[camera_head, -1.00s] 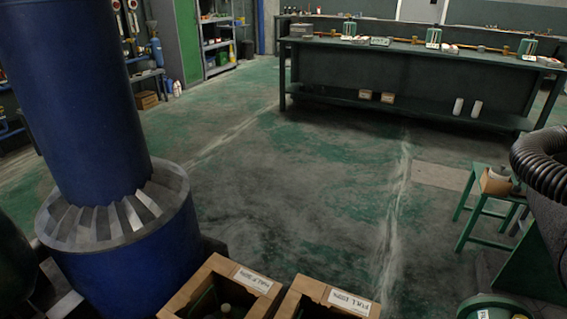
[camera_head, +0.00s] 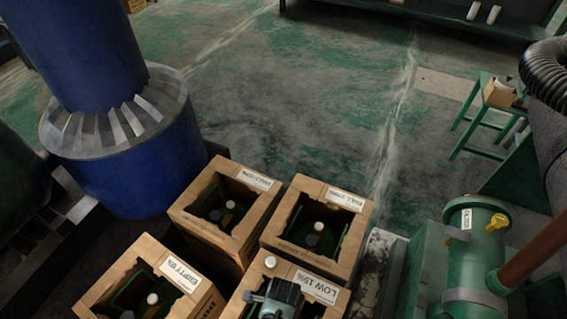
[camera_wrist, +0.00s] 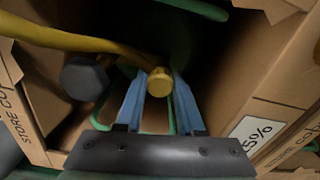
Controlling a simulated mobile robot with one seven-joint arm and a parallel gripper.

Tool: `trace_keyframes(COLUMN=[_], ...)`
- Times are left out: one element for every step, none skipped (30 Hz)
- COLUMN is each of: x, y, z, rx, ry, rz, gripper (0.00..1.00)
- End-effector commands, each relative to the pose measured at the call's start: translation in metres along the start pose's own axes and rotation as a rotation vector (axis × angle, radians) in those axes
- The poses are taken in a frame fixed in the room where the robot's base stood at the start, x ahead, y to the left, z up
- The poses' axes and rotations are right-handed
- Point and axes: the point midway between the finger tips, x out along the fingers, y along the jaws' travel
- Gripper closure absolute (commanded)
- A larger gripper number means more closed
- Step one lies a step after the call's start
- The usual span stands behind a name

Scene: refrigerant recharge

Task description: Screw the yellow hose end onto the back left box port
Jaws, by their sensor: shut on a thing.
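My gripper (camera_wrist: 158,88) shows in the wrist view with its two blue fingers shut on the yellow hose end (camera_wrist: 160,80). The yellow hose (camera_wrist: 70,40) runs off to the upper left. A dark faceted knob (camera_wrist: 84,77) is just left of the fingers. In the head view my gripper is down at the front right box (camera_head: 318,286), labelled LOW 15%; its fingertips are hidden there. The back left box (camera_head: 190,232) stands apart from it, with a dark knob (camera_head: 215,215) and a pale cap (camera_head: 230,204) inside. I cannot tell what is under the hose end.
The back right box (camera_head: 325,262) and the front left box (camera_head: 92,300), labelled EMPTY, stand close by. A blue column (camera_head: 130,170) stands at the left. A green tank (camera_head: 476,240) with a yellow valve (camera_head: 497,222) is at the right.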

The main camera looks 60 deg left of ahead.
Motion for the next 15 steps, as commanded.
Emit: trace_keyframes(x=[-0.0001,0.0000,0.0000,0.0000,0.0001,0.0001,0.0001,0.0000,-0.0001,-0.0002,-0.0004,-0.0005,-0.0005,-0.0005,-0.0004], y=[-0.0010,-0.0010,-0.0011,-0.0011,-0.0011,-0.0011,-0.0011,-0.0012,-0.0012,-0.0012,-0.0013,-0.0014,-0.0015,-0.0016,-0.0017], z=[-0.0001,-0.0001,-0.0001,-0.0001,-0.0001,-0.0001,-0.0001,-0.0001,-0.0001,-0.0002,-0.0002,-0.0003,-0.0004,-0.0005,-0.0005], rx=[0.007,0.008,0.007,0.007,0.006,0.006,0.006,0.008,0.019,0.037,0.061,0.102,0.137,0.171,0.213], ry=[0.000,0.000,0.000,0.000,0.000,0.000,0.000,0.000,0.000,0.000,0.000,0.000,0.000,0.000,0.000], rz=[-0.003,-0.003,-0.003,-0.003,-0.003,-0.003,-0.003,-0.004,-0.004,-0.004,-0.004,-0.004,-0.004,-0.005,-0.005], gripper=[1.00,1.00,1.00,1.00,1.00,1.00,1.00,1.00,1.00,1.00,1.00,1.00,1.00,1.00,1.00])
